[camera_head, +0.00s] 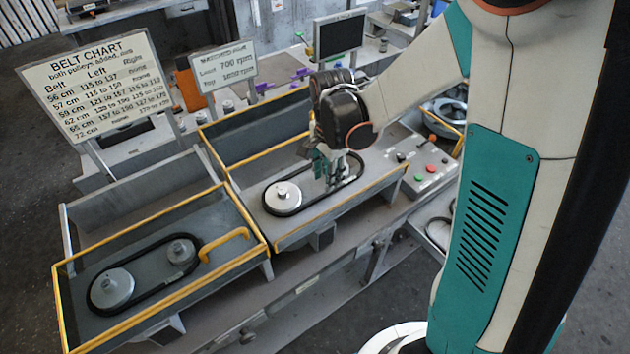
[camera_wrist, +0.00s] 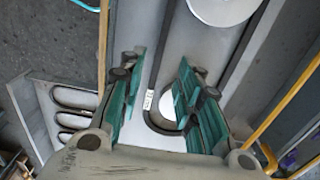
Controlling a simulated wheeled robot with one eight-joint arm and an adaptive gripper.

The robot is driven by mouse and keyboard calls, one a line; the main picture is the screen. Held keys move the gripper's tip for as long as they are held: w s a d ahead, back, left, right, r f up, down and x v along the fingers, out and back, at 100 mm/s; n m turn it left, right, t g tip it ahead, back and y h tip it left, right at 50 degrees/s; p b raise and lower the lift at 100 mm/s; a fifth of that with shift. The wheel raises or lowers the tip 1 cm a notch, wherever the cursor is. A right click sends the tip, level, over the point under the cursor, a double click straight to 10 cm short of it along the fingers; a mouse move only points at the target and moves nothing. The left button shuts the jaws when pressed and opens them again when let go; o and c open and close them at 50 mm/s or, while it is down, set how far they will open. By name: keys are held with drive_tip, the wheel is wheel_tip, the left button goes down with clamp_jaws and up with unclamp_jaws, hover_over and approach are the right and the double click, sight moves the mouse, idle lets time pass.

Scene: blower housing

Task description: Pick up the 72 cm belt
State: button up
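A black belt (camera_head: 314,200) lies in the right housing tray, around a silver pulley (camera_head: 285,196) at its left end. In the wrist view this belt (camera_wrist: 152,88) bears a small white label, too small to read. My gripper (camera_head: 336,178) is low over the belt's right end. In the wrist view my gripper (camera_wrist: 162,85) is open, its teal fingers on either side of the labelled belt stretch; contact cannot be told. A second disc (camera_wrist: 172,105) is partly hidden behind the right finger. Several other belts (camera_wrist: 75,120) lie in a grey rack. No readable label shows which is 72 cm.
A left housing tray (camera_head: 62,290) holds a belt around two pulleys. Yellow rails (camera_head: 340,208) edge the trays. A belt chart (camera_head: 98,85), a speed sign (camera_head: 223,66) and a monitor (camera_head: 339,35) stand behind. A button panel (camera_head: 425,165) is right of my gripper.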

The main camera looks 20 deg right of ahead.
drive_tip(key=shift+f+b, duration=0.4)
drive_tip(key=shift+f, duration=2.3)
drive_tip(key=shift+s, duration=0.1)
drive_tip(key=shift+c, duration=0.3)
clamp_jaws()
